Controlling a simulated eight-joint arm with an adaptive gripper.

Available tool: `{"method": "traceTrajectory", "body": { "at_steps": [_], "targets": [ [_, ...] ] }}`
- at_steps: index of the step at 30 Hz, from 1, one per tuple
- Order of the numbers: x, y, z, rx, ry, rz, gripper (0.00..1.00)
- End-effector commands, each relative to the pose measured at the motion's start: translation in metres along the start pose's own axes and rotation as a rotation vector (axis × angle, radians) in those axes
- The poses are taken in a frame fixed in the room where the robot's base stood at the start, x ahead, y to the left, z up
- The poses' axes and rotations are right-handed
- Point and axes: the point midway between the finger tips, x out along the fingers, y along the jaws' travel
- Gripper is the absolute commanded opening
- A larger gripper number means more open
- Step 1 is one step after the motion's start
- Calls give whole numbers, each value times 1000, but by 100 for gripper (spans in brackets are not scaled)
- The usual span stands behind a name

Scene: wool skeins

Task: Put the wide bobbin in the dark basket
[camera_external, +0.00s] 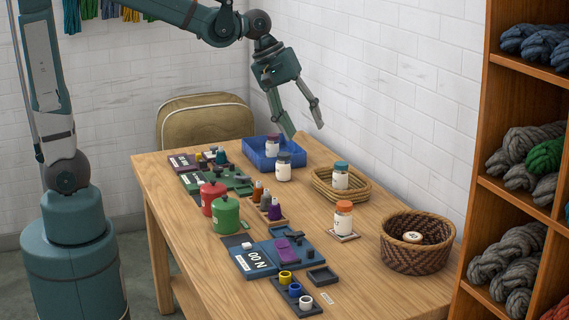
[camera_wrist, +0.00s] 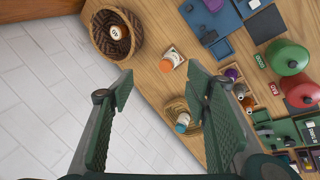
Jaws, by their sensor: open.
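The dark basket (camera_external: 395,258) is brown, round and woven, and stands at the right end of the table. A short, wide, pale round piece (camera_external: 412,237) with dark marks on top lies inside it; it looks like the wide bobbin. In the wrist view the basket (camera_wrist: 96,46) and the pale piece (camera_wrist: 115,32) show at the upper left, beyond my fingertips. My gripper (camera_external: 304,127) is open and empty, high above the far side of the table and well away from the basket. It also shows in the wrist view (camera_wrist: 160,82) with nothing between its fingers.
A light wicker basket (camera_external: 324,192) holds a teal-lidded jar (camera_external: 340,176). An orange-lidded jar (camera_external: 343,215) stands on a small coaster beside the dark basket. A blue tray (camera_external: 258,162), red and green canisters (camera_external: 226,218) and small trays fill the rest. The wooden shelf (camera_external: 497,190) rises at right.

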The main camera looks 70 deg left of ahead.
Motion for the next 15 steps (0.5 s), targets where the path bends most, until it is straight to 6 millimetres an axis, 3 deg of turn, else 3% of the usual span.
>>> {"method": "traceTrajectory", "body": {
  "at_steps": [15],
  "targets": [
    [-54,-83,26,317,110,6,48]
  ]
}}
